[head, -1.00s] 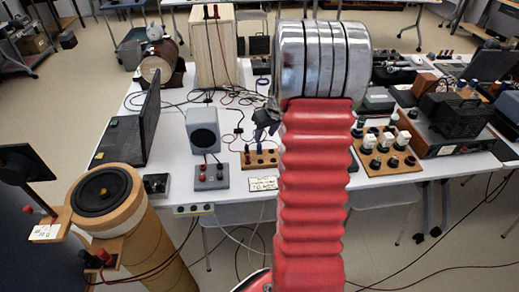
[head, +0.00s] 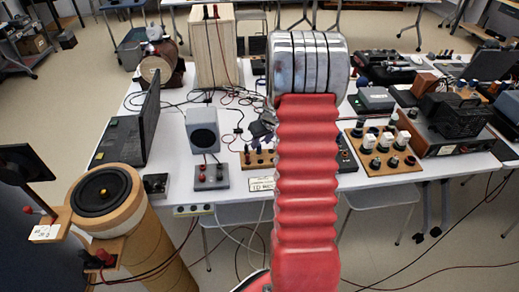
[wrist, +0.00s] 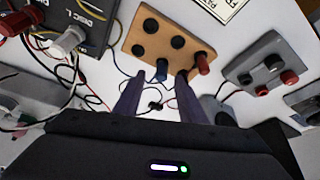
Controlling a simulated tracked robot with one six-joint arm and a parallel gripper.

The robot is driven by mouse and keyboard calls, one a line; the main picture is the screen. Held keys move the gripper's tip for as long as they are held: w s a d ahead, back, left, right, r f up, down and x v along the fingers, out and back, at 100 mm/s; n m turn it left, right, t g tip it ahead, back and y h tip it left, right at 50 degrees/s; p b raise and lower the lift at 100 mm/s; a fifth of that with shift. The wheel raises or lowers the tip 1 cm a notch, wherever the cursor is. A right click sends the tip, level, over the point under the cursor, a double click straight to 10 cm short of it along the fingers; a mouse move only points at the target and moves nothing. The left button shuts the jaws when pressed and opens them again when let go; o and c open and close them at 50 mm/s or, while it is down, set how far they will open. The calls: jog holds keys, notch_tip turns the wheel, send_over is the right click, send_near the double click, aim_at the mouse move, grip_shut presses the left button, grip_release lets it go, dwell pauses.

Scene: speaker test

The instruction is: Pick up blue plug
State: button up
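The blue plug (wrist: 162,70) stands on a small wooden board (wrist: 165,22) in the wrist view, at the board's near edge. A red plug (wrist: 202,63) and several black sockets are on the same board. My gripper (wrist: 160,78) is open, with its two dark fingers apart. The blue plug shows between the fingertips or just beyond them; I cannot tell the depth. No contact is visible. In the head view the wooden board (head: 247,159) is partly hidden behind my red arm, and the blue plug cannot be made out there.
A grey terminal box (wrist: 262,77) with red and black posts lies right of the board. A dark box (wrist: 92,22) with red and white plugs is at left. Loose cables lie around. In the head view, a grey speaker (head: 203,130) stands left of my arm.

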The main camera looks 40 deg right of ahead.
aim_at(259, 145)
jog(key=shift+x, duration=1.9)
jog(key=shift+a, duration=0.1)
grip_shut()
